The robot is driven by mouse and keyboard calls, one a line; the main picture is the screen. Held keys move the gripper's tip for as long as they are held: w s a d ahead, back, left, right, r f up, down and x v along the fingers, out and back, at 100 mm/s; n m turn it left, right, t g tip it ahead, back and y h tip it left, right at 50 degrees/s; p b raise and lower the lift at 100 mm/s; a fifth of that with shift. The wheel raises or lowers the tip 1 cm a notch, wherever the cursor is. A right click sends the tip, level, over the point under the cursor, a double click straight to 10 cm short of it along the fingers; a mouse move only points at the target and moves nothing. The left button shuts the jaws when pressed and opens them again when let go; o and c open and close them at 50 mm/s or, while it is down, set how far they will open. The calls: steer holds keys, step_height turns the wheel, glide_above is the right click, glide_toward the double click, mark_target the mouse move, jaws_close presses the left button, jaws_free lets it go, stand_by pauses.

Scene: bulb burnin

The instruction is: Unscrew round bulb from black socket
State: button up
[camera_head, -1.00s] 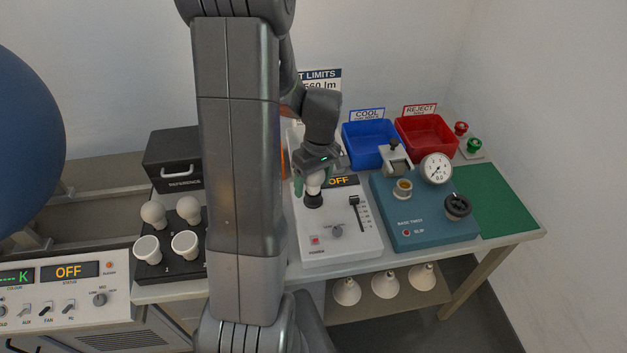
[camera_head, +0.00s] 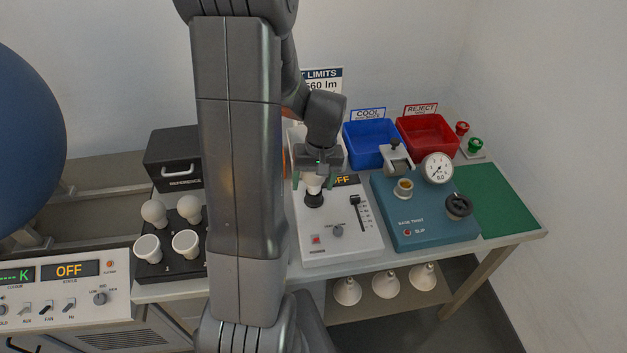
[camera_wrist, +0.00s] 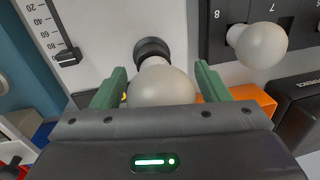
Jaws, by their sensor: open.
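The round bulb (camera_wrist: 160,88) is white and sits base-first in the black socket (camera_wrist: 151,48) on a white panel. The same socket (camera_head: 314,200) shows in the head view, with the bulb (camera_head: 314,185) above it, partly hidden by the gripper. My gripper (camera_wrist: 158,82) is open, with one green finger on each side of the bulb. A gap shows between each finger and the glass in the wrist view; I see no clear contact. In the head view my gripper (camera_head: 314,182) is over the socket.
A black bulb rack (camera_head: 165,265) with several bulbs stands at the left. A dimmer slider (camera_head: 356,203) and a teal base tester (camera_head: 430,228) are to the right. Blue (camera_head: 368,155) and red (camera_head: 430,143) bins stand behind. A green mat (camera_head: 492,200) lies clear at the right.

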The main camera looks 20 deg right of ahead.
steer(key=shift+c, duration=0.4)
steer(key=c, duration=0.8)
steer(key=n+b, duration=0.1)
steer(key=n, duration=0.4)
steer(key=shift+g, duration=0.3)
steer(key=n, duration=0.6)
steer(key=shift+d+g+b, duration=0.15)
steer(key=shift+g+b, duration=0.15)
steer(key=n+h, duration=0.1)
steer(key=n, duration=0.5)
steer(key=shift+g, duration=0.3)
steer(key=n, duration=0.6)
steer(key=shift+w+d+r+h, duration=0.1)
steer(key=shift+d+h, duration=0.05)
steer(key=shift+h, duration=0.25)
steer(key=o, duration=0.9)
